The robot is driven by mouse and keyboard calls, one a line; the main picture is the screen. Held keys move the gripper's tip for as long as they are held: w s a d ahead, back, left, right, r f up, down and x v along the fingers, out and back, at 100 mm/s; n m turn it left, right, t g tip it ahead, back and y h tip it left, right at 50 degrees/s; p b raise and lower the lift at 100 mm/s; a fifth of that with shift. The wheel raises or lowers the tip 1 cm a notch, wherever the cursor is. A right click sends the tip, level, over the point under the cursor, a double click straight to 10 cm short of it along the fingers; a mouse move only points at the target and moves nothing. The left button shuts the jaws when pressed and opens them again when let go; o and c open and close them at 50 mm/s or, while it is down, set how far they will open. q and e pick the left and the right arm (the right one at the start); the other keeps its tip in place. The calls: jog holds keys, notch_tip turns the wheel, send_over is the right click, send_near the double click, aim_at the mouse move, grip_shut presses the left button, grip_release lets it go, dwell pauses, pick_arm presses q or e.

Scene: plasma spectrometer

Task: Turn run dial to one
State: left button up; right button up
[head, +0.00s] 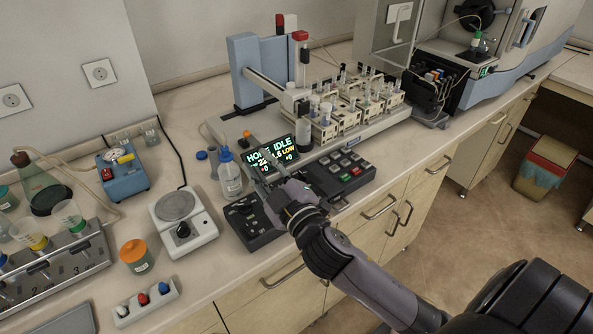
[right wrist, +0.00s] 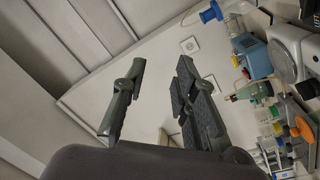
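A black control box (head: 262,236) stands near the bench's front edge in the head view, with a dark knob-like part (head: 243,208) on top. I cannot read its marks, so I cannot tell whether this is the run dial or where it points. My right gripper (head: 262,168) is above and beside this box, in front of the lit display (head: 285,150), and hides part of both. In the right wrist view its two fingers stand apart with nothing between them (right wrist: 160,72). My left gripper is not in view.
A black keypad (head: 340,174) lies right of the gripper. A wash bottle (head: 229,173) and a white stirrer plate (head: 184,220) stand to the left. The sampler with vial racks (head: 365,108) is behind. Some bare bench lies in front of the stirrer.

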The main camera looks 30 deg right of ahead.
jog(key=a+r+n+y, duration=0.9)
jog(key=r+n+y, duration=0.25)
jog(key=n, duration=0.25)
jog(key=n+g+h, duration=1.2)
jog(key=n+g, duration=0.2)
send_near(302, 173)
jog(key=shift+y, duration=0.25)
jog(key=p+x, duration=0.4)
jog(key=x, duration=0.4)
jog(key=shift+d, duration=0.2)
